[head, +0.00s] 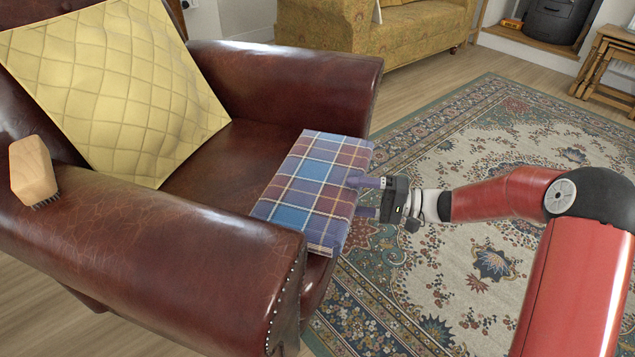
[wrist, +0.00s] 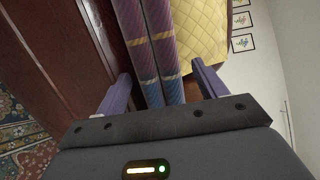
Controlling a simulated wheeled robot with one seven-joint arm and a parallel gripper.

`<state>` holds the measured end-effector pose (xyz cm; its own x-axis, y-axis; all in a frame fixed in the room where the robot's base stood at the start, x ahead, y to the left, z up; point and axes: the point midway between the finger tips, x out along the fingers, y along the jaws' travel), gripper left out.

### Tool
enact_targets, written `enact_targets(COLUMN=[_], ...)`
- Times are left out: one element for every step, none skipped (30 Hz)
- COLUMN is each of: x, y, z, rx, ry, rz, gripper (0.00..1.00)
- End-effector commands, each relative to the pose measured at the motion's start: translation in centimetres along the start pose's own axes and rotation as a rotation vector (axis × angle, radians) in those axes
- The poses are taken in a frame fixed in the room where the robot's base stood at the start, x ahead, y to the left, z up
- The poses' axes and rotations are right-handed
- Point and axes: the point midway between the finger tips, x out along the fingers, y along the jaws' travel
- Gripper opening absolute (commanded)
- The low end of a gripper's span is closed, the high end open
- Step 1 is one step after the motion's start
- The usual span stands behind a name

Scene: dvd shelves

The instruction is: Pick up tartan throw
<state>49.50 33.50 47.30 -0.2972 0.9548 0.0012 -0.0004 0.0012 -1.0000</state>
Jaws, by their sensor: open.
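The tartan throw (head: 315,188) is folded flat, in blue, purple and white checks. It lies on the front of the brown leather armchair's seat (head: 225,160). My gripper (head: 362,197) is at the throw's right edge in the head view, with its purple fingers pointing toward the chair. In the wrist view the throw's folded edge (wrist: 150,55) shows as two layers running between the spread fingers of my gripper (wrist: 160,88). The gripper is open. I cannot tell whether either finger touches the throw.
A yellow quilted cushion (head: 120,90) leans on the chair's back. A wooden brush (head: 33,172) rests on the near armrest (head: 150,255). The far armrest (head: 290,85) rises behind the throw. A patterned rug (head: 480,210) lies on the floor to the right, and a mustard sofa (head: 400,35) stands behind.

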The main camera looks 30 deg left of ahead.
Motion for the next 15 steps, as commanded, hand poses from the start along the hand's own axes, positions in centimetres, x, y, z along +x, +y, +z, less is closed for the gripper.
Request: enact_targets(x=[0.28, 0.35, 0.37, 0.37, 0.36, 0.35, 0.34, 0.34, 0.34, 0.34, 0.33, 0.33, 0.33, 0.32, 0.32], y=[0.02, 0.01, 0.01, 0.01, 0.01, 0.0, 0.0, 0.0, 0.0, 0.0, 0.0, 0.0, 0.0, 0.0, 0.0], z=[0.03, 0.02, 0.01, 0.01, 0.01, 0.01, 0.01, 0.01, 0.01, 0.01, 0.01, 0.01, 0.02, 0.01, 0.01], rx=[0.0, 0.0, 0.0, 0.0, 0.0, 0.0, 0.0, 0.0, 0.0, 0.0, 0.0, 0.0, 0.0, 0.0, 0.0], ry=[-0.001, 0.0, 0.0, 0.0, 0.001, 0.0, 0.0, 0.0, 0.0, 0.0, 0.0, 0.0, 0.0, 0.0, 0.0], rz=[0.001, 0.001, 0.001, 0.001, 0.001, 0.001, 0.001, 0.001, 0.001, 0.001, 0.001, 0.001, 0.001, 0.001, 0.001], gripper=[0.71, 0.71, 0.71, 0.71, 0.71, 0.71, 0.71, 0.71, 0.66, 0.62, 0.58, 0.53, 0.49, 0.45, 0.4])
